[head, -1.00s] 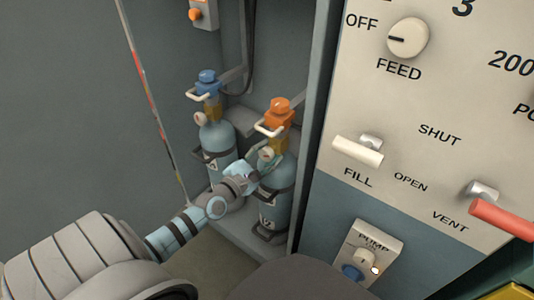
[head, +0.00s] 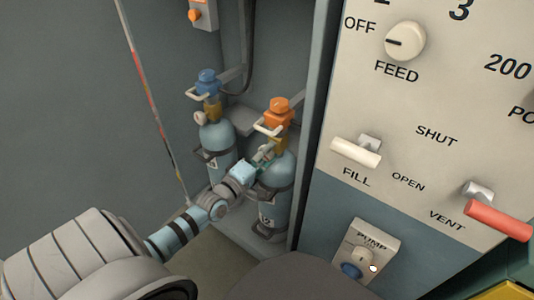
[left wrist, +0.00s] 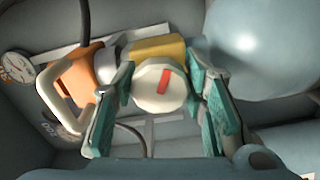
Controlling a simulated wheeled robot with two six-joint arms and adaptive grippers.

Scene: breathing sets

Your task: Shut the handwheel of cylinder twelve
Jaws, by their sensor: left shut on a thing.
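Cylinder twelve (head: 278,170) is the right one of two blue cylinders in the corner bay, with an orange cap (head: 278,110) and a label that seems to read 12. Its handwheel (left wrist: 158,92) is a round cream knob with a red mark, on the side of a yellow valve block (left wrist: 158,48) in the left wrist view. My left gripper (head: 263,155) reaches the valve of this cylinder. Its teal fingers stand on both sides of the handwheel and are shut on it. In the head view the gripper hides most of the handwheel. My right gripper is not in view.
A second cylinder (head: 215,140) with a blue cap stands close on the left. Cream bar handles (head: 270,128) stick out below the caps. A control panel (head: 400,110) with knobs and levers borders the bay on the right. Gauges (left wrist: 16,66) show at the left wrist view's left.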

